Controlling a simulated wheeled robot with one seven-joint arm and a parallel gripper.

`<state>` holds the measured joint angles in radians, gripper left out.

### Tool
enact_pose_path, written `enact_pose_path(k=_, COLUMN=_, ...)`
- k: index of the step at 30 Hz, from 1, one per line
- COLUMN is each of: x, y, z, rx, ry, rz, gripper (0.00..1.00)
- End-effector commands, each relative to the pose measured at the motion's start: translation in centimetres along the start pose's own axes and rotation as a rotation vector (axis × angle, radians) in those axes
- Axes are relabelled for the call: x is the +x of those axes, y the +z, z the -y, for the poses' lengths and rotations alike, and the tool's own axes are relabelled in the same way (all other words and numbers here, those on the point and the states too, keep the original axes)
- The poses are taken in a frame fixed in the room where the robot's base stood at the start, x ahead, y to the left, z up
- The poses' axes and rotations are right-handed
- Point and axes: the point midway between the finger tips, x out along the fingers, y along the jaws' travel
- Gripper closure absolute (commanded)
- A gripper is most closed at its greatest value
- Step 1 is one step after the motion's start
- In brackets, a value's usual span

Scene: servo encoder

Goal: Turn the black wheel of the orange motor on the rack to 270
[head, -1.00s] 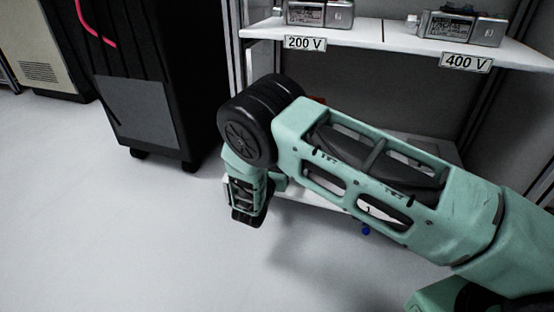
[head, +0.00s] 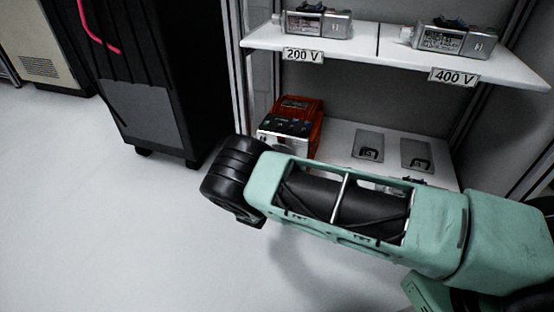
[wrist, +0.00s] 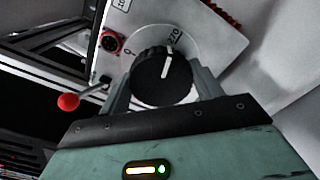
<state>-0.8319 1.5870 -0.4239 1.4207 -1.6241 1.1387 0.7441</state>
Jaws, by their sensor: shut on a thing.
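The orange motor (head: 300,112) sits on the lower shelf of the rack in the head view, with its front low part behind my arm. In the wrist view its pale front plate (wrist: 208,32) carries the black wheel (wrist: 163,78) with a white pointer line. The line points up, toward the printed "270", whose last digit is hard to read. A "0" mark is to its left. My gripper (wrist: 164,84) is shut on the wheel, one grey finger on each side. In the head view my gripper is hidden.
A lever with a red ball (wrist: 69,102) sticks out left of my gripper, below a red round socket (wrist: 111,42). The upper shelf (head: 385,54) holds grey motors above "200 V" and "400 V" labels. A black cabinet (head: 145,80) stands left. Open floor lies in front.

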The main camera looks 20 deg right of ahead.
Motion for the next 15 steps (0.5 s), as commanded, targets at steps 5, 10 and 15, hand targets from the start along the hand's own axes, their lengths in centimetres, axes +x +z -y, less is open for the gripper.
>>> enact_pose_path(k=5, x=-0.16, y=0.03, z=-0.11, rx=0.117, ry=-0.001, rz=-0.004, gripper=0.58)
enact_pose_path(k=10, x=-0.17, y=-0.03, z=-0.05, rx=0.195, ry=0.000, rz=-0.004, gripper=0.58)
enact_pose_path(k=15, x=-0.19, y=-0.13, z=0.07, rx=0.239, ry=-0.002, rz=-0.004, gripper=0.58)
